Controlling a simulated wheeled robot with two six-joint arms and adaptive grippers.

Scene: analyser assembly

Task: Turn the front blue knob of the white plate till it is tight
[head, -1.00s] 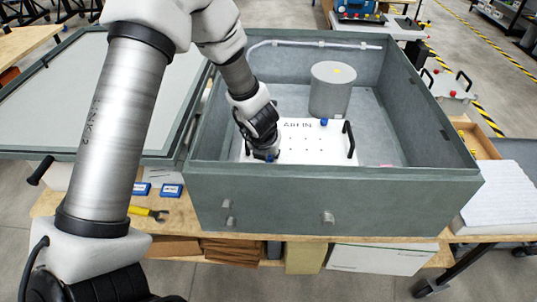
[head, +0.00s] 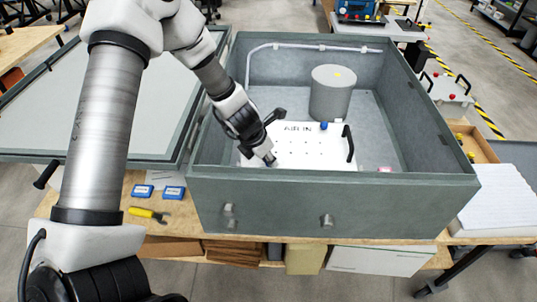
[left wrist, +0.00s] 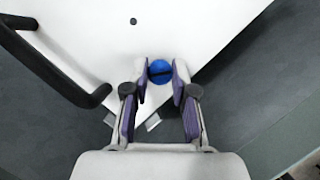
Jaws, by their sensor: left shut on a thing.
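The white plate (head: 315,152) lies inside the grey box, lettered "AIR IN", with a black handle on each side. My left gripper (head: 270,160) reaches down to the plate's front left corner. In the left wrist view, the gripper (left wrist: 160,72) has its purple-padded fingers on either side of the front blue knob (left wrist: 160,70) and is shut on it. The knob sits near a corner of the white plate (left wrist: 170,30). In the head view the fingers hide this knob. Another blue knob (head: 324,126) shows at the plate's back edge. My right gripper is out of view.
The grey box's front wall (head: 290,205) stands close before the gripper. A black handle (left wrist: 60,60) is near the fingers; the other handle (head: 348,143) is at the right. A grey cylinder (head: 332,92) stands behind the plate.

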